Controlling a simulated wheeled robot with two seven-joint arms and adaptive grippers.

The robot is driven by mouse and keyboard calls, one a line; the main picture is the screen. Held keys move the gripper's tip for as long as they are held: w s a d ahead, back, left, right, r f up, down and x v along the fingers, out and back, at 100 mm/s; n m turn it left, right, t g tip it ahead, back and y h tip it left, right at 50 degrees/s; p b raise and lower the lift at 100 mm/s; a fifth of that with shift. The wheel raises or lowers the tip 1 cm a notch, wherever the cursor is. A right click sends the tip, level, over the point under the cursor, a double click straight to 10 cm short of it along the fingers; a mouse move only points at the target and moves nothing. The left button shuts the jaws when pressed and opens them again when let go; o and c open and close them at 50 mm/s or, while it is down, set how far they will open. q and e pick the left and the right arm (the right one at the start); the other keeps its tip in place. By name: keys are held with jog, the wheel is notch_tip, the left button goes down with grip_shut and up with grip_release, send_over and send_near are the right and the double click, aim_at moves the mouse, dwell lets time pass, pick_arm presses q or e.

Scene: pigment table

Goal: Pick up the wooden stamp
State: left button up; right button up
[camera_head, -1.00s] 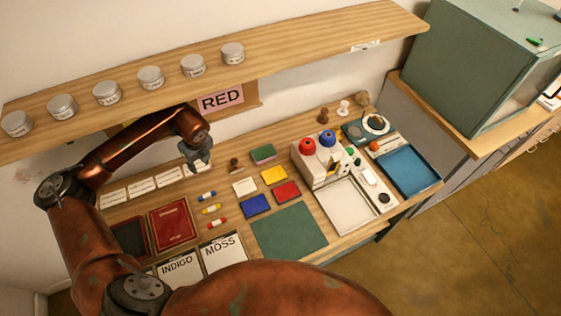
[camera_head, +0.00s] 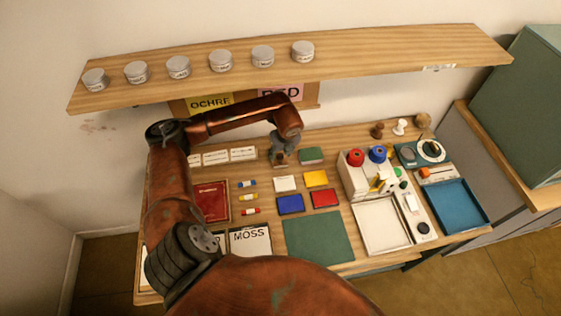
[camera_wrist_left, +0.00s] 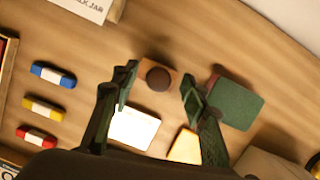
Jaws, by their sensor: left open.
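The wooden stamp (camera_wrist_left: 158,77) shows in the left wrist view as a round dark knob on a square wooden base. It stands on the table between the spread fingertips of my left gripper (camera_wrist_left: 158,87), which is open and holds nothing. In the head view my left gripper (camera_head: 281,152) reaches down over the stamp's place and mostly hides it. The height between fingertips and knob is hard to tell. My right gripper is not in view.
A green block (camera_wrist_left: 235,103) lies close right of the stamp. A white card (camera_wrist_left: 133,128) and a yellow pad (camera_wrist_left: 185,147) lie in front. Several paint tubes (camera_head: 248,197) lie to the left. A wooden shelf (camera_head: 380,45) with several lidded jars hangs above the table's back.

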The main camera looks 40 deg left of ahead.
pick_arm(q)
jog(key=shift+x, duration=0.75)
jog(key=shift+s, duration=0.1)
grip_shut()
